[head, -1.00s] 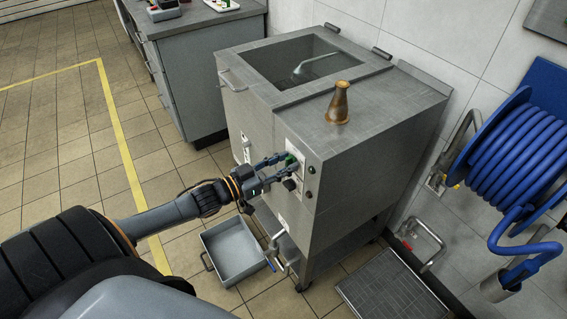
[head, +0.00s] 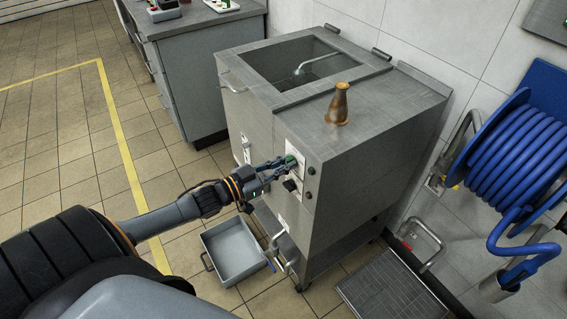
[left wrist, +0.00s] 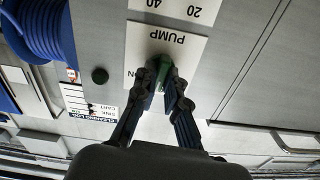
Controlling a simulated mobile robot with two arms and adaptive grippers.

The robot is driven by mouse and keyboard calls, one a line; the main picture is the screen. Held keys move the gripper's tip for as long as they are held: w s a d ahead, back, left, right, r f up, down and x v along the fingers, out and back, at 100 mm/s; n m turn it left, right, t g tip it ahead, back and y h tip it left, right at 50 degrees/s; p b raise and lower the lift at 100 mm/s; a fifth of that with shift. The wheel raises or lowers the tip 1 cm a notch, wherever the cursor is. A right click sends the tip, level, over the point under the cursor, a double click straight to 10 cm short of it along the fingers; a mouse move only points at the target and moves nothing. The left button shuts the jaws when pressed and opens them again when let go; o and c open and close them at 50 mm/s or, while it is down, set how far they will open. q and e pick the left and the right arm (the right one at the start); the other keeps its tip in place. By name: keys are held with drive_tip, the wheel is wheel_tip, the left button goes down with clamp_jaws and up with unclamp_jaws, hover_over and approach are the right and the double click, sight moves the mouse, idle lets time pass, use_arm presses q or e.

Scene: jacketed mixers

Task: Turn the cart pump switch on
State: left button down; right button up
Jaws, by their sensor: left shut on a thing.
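The steel cart (head: 345,190) stands in the middle of the head view. On its front is a white panel, and the green pump switch (head: 291,159) is there. My left gripper (head: 286,165) is at the panel with its fingers shut on the switch. In the left wrist view the picture is upside down: the PUMP label (left wrist: 178,42) shows, and the green switch (left wrist: 164,70) sits between the two fingertips (left wrist: 163,80). The letters ON show beside it, partly hidden. The fingers cover part of the switch, so its exact setting is hard to tell. My right gripper is out of view.
A black knob (head: 291,185) sits just below the switch. The cart's top has an open basin with a spout (head: 318,60) and a brass cone (head: 339,103). A grey tray (head: 236,249) lies on the floor. A blue hose reel (head: 520,150) is at right.

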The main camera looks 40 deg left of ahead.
use_arm(q)
drive_tip(key=m+p, duration=0.1)
drive_tip(key=m, duration=0.9)
drive_tip(key=shift+d+m+p, duration=0.15)
drive_tip(key=shift+m+p, duration=0.2)
drive_tip(key=shift+m, duration=0.05)
drive_tip(key=shift+f, duration=0.1)
drive_tip(key=c, duration=1.4)
unclamp_jaws()
drive_tip(key=shift+s, duration=0.1)
drive_tip(key=v, duration=1.2)
